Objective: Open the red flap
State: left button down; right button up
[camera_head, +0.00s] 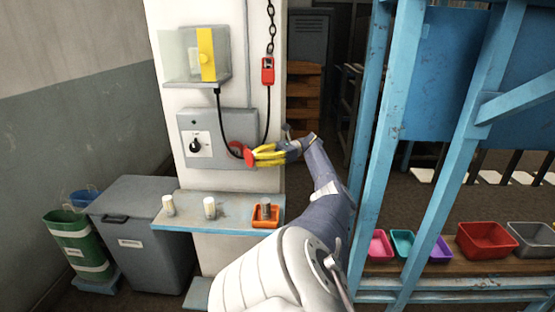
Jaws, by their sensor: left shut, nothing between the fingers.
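A grey box (219,124) with a black rotary switch (195,145) is mounted on the white pillar. On its lower right is a round red part (235,147), with a small red piece (249,157) beside it that looks like the red flap. How far the flap stands open I cannot tell. My left gripper (256,154) has yellow fingers, shut and empty, with the tips at the red piece and touching or nearly touching it. The fingers hide part of the box's right edge. My right gripper is not in view.
A black cable runs down to the box near my fingers, and a red tag (267,71) hangs on a chain above. A blue-edged shelf (188,226) below holds two white cylinders and an orange tray (266,222). Blue posts (385,130) stand to the right.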

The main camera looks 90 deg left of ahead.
pick_arm(q)
jog(key=shift+r, duration=0.35)
jog(key=c, duration=1.9)
grip_release()
jog(key=shift+d, duration=0.1)
jog(key=o, duration=0.6)
jog(key=shift+f, duration=0.2)
notch_tip(320, 180, up, 10)
jog(key=shift+r, duration=0.1)
